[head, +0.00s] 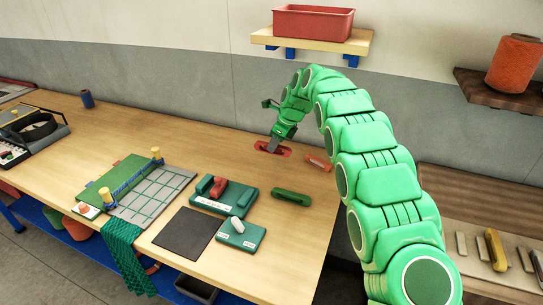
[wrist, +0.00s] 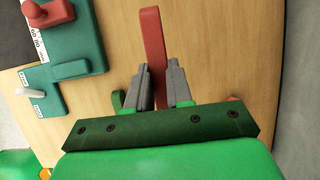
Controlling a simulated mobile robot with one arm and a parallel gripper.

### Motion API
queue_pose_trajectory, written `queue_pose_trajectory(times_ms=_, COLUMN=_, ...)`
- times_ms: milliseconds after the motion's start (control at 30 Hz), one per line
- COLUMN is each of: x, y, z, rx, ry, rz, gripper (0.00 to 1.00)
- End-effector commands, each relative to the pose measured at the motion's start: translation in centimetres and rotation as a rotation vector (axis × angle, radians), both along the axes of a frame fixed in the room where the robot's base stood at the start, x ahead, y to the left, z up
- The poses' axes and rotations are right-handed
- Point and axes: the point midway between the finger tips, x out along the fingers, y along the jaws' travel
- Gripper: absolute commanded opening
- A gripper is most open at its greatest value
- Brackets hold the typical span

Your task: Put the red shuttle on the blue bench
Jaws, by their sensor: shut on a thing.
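The red shuttle (head: 262,146) is at the far right part of the long wood-topped bench (head: 200,130), which has a blue frame and blue lower shelf. My gripper (head: 272,148) reaches down to it, and its jaws are shut on its middle. In the wrist view the red shuttle (wrist: 152,45) stands out lengthwise between the two grey fingers (wrist: 160,85). It looks on or just above the wood; I cannot tell which. The fingers hide part of it.
An orange shuttle (head: 318,162) and a green shuttle (head: 291,196) lie close by. Teal blocks (head: 240,234), a dark mat (head: 188,233) and a gridded board (head: 150,195) are nearer. A shelf (head: 262,40) with a red bin (head: 312,22) overhangs behind. Wood left of my gripper is clear.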

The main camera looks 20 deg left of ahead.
Motion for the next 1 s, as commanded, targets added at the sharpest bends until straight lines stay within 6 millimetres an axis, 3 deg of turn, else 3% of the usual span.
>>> queue_pose_trajectory(times_ms=1000, x=4.3, y=2.7, z=-5.1, rx=0.002, ry=0.0, rz=0.002, gripper=0.0)
